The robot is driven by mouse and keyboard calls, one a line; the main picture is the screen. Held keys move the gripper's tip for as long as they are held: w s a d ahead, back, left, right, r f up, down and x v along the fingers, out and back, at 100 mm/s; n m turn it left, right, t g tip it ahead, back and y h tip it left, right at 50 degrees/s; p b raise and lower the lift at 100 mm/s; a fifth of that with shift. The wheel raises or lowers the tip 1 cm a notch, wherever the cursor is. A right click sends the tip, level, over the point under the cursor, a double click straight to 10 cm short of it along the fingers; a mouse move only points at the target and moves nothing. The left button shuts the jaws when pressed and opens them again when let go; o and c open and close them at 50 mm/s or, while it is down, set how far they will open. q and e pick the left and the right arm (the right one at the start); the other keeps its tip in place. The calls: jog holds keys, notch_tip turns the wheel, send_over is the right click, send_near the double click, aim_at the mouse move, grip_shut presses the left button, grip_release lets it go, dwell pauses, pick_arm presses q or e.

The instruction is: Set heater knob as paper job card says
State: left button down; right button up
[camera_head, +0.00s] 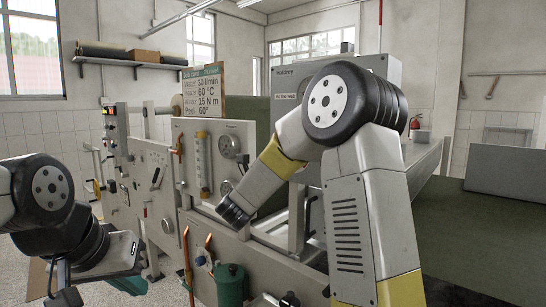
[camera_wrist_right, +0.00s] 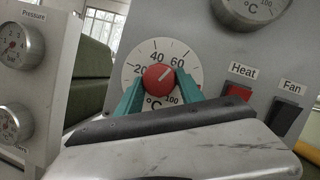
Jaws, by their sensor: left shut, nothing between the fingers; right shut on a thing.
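The red heater knob (camera_wrist_right: 158,77) sits in the middle of a white dial (camera_wrist_right: 133,70) marked in °C, in the right wrist view. The pale mark on the knob points up and right, roughly toward 60. My right gripper (camera_wrist_right: 158,86) is shut on the knob, with one teal finger at each side.
A red Heat switch (camera_wrist_right: 238,92) and a dark Fan switch (camera_wrist_right: 287,116) lie right of the knob. A round gauge (camera_wrist_right: 250,8) is above it. A Pressure gauge (camera_wrist_right: 20,45) stands on a panel at left. A green can (camera_head: 231,285) stands below the machine.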

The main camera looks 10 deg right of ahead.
jog(key=o, duration=1.4)
jog(key=shift+f, duration=0.1)
jog(key=v, duration=0.7)
jog(key=shift+s+a+f, duration=0.1)
jog(key=shift+s+a, duration=0.15)
jog(key=shift+s, duration=0.05)
